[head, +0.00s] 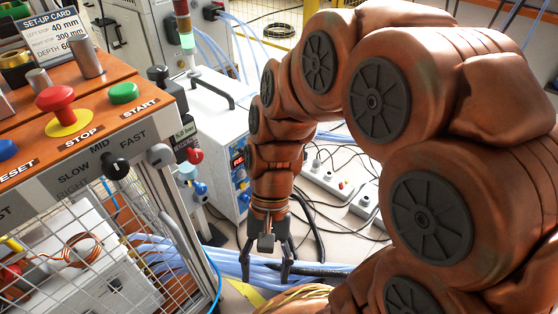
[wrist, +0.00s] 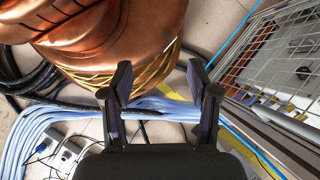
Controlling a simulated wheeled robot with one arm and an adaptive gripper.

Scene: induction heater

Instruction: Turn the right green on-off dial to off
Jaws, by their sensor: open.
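My gripper (head: 266,268) hangs pointing down over the floor near the blue hoses, to the right of the white heater cabinet. In the wrist view my gripper (wrist: 158,80) is open, with nothing between its two dark fingers. The white cabinet (head: 206,112) has a red display (head: 237,161) and small blue parts on its side, partly covered by my arm. I cannot make out a green on-off dial with certainty in either view. My gripper is apart from the cabinet.
An orange control panel (head: 88,128) at left has a red stop button (head: 57,100) and a green start button (head: 124,93). Wire mesh (head: 70,240) stands below it. Blue hoses (wrist: 60,113), black cables and a power strip (head: 325,180) clutter the floor.

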